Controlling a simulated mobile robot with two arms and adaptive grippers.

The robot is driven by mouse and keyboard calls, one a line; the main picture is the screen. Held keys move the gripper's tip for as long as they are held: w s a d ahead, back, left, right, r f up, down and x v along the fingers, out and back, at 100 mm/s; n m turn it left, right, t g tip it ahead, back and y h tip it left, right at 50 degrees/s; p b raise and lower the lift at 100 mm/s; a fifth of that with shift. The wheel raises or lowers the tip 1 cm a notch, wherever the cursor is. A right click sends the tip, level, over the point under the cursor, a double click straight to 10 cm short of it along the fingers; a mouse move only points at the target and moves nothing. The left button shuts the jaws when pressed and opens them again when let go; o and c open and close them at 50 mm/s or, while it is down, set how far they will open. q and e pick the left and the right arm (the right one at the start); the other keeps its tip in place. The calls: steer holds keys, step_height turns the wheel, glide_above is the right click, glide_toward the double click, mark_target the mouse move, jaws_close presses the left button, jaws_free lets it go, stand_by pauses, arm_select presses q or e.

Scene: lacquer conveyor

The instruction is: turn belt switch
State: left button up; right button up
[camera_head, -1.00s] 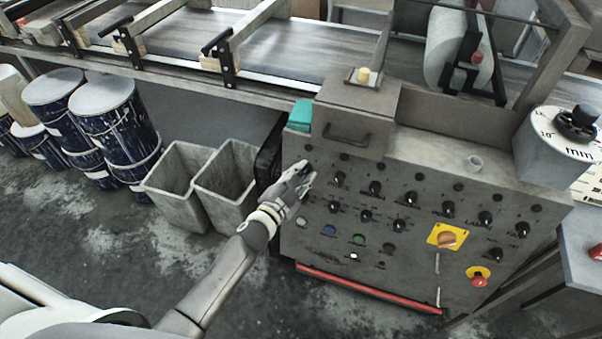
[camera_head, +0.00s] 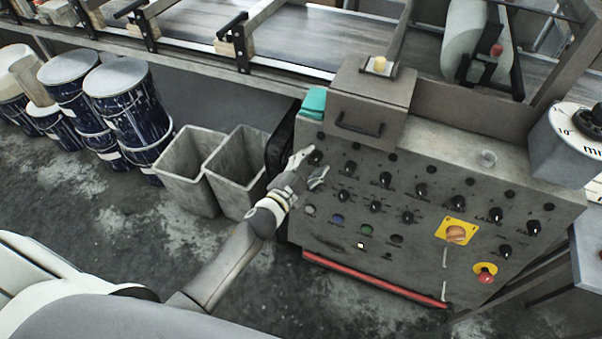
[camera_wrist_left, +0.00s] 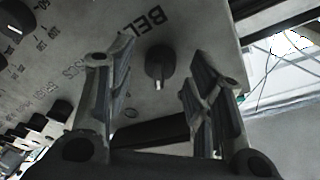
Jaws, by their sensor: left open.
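The belt switch is a black knob with a pale pointer mark (camera_wrist_left: 158,68), beside the printed word BELT in the left wrist view. In the head view a black knob (camera_head: 316,158) at the upper left of the grey control panel (camera_head: 420,262) lies at my left fingertips. My left gripper (camera_head: 310,168) is open, its fingers spread. In the left wrist view the fingers of the left gripper (camera_wrist_left: 155,82) stand on either side of the knob, with a gap to each. I cannot tell how deep the fingertips reach. My right gripper is not in view.
Other black knobs (camera_head: 386,180) fill the panel, with an orange switch on a yellow plate (camera_head: 456,232) and a red button (camera_head: 485,276). Grey bins (camera_head: 190,165) and dark blue drums (camera_head: 128,103) stand left. A conveyor (camera_head: 310,40) runs behind.

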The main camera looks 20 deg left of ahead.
arm_select(q)
steer(key=v, duration=1.1)
steer(key=shift+s, duration=0.3)
steer(key=shift+a, duration=0.1)
steer(key=s+a+f+n+g+y, duration=0.15)
steer(key=s+f+g, duration=0.35)
steer(key=f, duration=1)
steer(key=s+a+f+n+g+y, duration=0.1)
steer(key=s+f+n+g, duration=0.15)
steer(key=s+f, duration=0.8)
steer(key=s+f+n+g, duration=0.2)
steer(key=s+f+g, duration=0.2)
steer(key=s+f, duration=0.5)
steer(key=s+a+f+n+g, duration=0.1)
steer(key=s+f+g, duration=0.3)
steer(key=s+f, duration=0.6)
steer(key=s+n, duration=0.1)
steer(key=s, duration=0.3)
steer(key=shift+s+y, duration=0.25)
steer(key=shift+y, duration=0.1)
steer(key=shift+f, duration=0.1)
